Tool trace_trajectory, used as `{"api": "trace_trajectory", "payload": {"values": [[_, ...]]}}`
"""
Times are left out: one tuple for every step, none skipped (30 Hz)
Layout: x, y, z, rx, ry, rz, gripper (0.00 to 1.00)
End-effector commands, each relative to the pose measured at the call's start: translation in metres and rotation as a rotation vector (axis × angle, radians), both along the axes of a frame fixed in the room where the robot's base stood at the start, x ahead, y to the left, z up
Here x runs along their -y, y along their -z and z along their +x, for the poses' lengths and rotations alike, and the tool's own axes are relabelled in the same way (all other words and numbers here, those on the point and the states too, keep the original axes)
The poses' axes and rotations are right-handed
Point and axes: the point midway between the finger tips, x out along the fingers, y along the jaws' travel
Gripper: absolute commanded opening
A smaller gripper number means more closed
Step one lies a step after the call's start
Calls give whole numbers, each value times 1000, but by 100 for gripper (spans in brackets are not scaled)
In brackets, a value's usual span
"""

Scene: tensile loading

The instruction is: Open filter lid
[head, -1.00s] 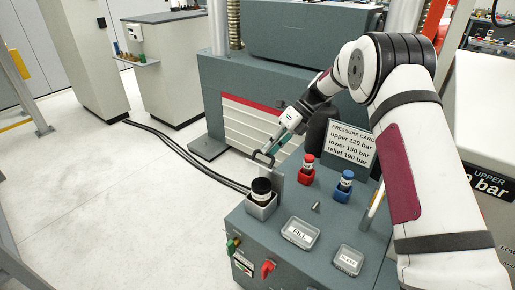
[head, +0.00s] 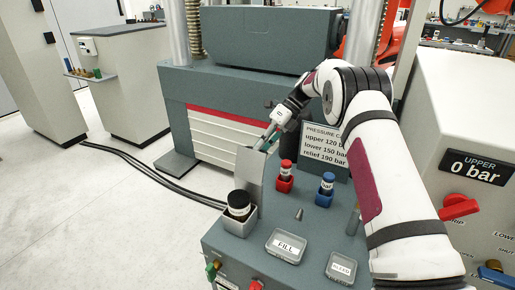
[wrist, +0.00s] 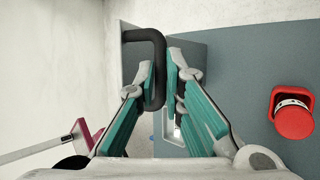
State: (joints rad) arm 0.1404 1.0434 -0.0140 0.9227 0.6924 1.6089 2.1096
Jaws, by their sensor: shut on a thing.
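The filter lid (head: 249,168) is a grey plate standing raised, roughly upright, behind the square filter housing (head: 240,226). A black-capped cylinder (head: 238,203) sits exposed in the housing. My gripper (head: 266,145) is at the lid's top edge. In the wrist view, the lid's black bar handle (wrist: 154,60) runs between the teal fingers of my gripper (wrist: 162,78), and the fingers are shut on it. The lid plate (wrist: 182,62) shows partly behind the fingers. The handle is mostly hidden in the head view.
On the grey bench (head: 225,245) stand a red-capped holder (head: 285,178), a blue-capped holder (head: 325,190), a FILL tray (head: 286,247) and a second tray (head: 341,267). Open floor lies left.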

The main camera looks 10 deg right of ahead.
Motion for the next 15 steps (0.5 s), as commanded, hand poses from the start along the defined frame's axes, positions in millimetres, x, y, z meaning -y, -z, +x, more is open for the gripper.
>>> {"api": "trace_trajectory", "payload": {"values": [[-2, 13, -1, -28, -10, 11, 0], [-1, 13, 0, -38, -11, 21, 0], [-1, 14, 1, -52, -10, 32, 0], [0, 14, 2, -59, -11, 39, 0], [1, 15, 2, -67, -11, 45, 0], [1, 15, 3, -76, -10, 52, 0], [2, 16, 4, -82, -10, 56, 0], [2, 16, 4, -87, -10, 60, 0], [2, 17, 5, -94, -9, 65, 0], [3, 17, 5, -98, -9, 68, 0], [3, 17, 6, -100, -8, 71, 0], [3, 17, 6, -105, -7, 73, 0], [3, 17, 7, -106, -7, 75, 0], [3, 17, 7, -106, -6, 76, 0], [4, 17, 8, -108, -6, 78, 0]]}}
